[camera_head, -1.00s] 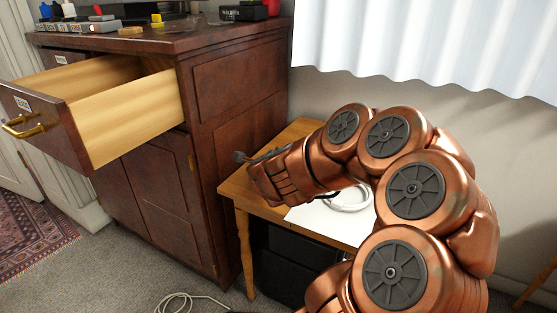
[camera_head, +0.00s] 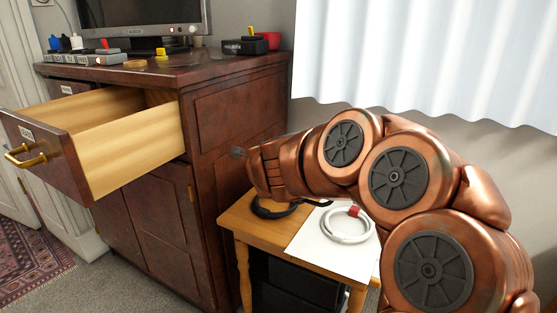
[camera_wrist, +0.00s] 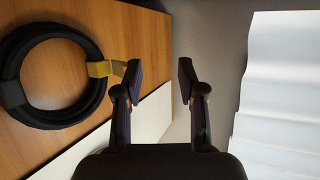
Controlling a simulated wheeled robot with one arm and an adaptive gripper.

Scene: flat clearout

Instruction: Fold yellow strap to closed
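The yellow strap (camera_wrist: 101,69) sits on the right side of a black cable coil (camera_wrist: 14,94) in the wrist view. Its free end sticks out from the coil to the right, beside my left finger; I cannot tell whether they touch. My gripper (camera_wrist: 160,78) is open, with nothing between its fingers. In the head view, the black coil (camera_head: 272,210) lies on a small wooden table, partly hidden by my arm. The strap cannot be made out there.
A white coil with a red strap (camera_head: 345,226) lies on a white sheet (camera_head: 305,243) on the small table (camera_head: 236,219). A dark wooden cabinet (camera_head: 240,105) with an open drawer (camera_head: 130,130) stands to the left. A white curtain (camera_head: 420,60) hangs behind.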

